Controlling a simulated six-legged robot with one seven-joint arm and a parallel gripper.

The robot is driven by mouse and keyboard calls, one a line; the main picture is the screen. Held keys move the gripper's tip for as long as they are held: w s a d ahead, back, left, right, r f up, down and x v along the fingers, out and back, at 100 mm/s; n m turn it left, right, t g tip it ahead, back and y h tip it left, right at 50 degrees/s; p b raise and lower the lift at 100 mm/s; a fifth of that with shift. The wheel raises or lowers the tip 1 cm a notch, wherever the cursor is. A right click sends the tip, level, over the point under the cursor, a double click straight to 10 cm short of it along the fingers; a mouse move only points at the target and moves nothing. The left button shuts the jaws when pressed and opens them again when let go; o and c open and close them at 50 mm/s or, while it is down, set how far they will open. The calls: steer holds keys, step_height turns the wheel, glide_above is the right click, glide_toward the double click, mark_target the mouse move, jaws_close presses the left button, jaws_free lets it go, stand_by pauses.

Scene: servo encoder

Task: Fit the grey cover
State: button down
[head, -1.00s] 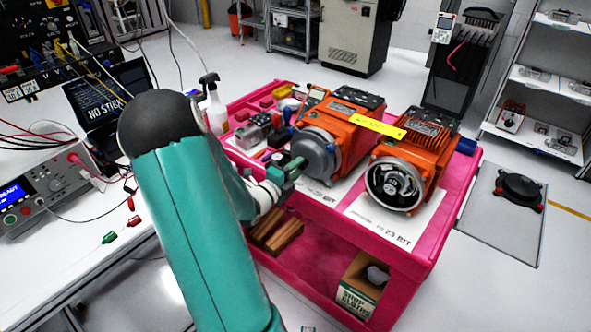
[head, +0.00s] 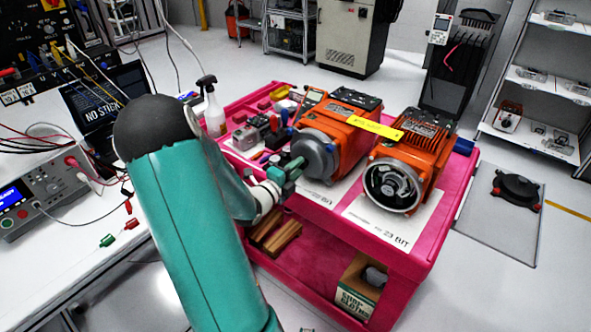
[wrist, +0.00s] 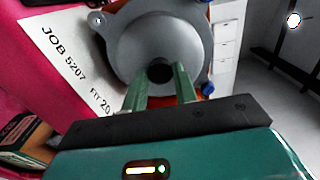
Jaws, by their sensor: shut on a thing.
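The grey cover (head: 320,152) is a round dome with side lugs at the front face of the left orange servo motor (head: 346,122). In the wrist view the cover (wrist: 184,46) fills the top middle, with a dark knob at its centre. My gripper (head: 297,167) is shut on the cover; its green fingers (wrist: 160,82) are on either side of the knob. I cannot tell whether the cover sits flush on the motor.
The motors stand on a pink cart (head: 440,225). A second orange motor (head: 412,150), with its round front open, stands to the right. Small parts and a spray bottle (head: 212,108) are behind my arm. A white bench (head: 85,240) with instruments is at the left.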

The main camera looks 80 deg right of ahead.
stand_by(0.3)
steer(key=c, duration=1)
jaws_free()
steer(key=shift+d, duration=0.1)
steer(key=shift+c, duration=0.6)
steer(key=v, duration=0.7)
steer(key=shift+a, duration=0.3)
steer(key=shift+w, duration=0.15)
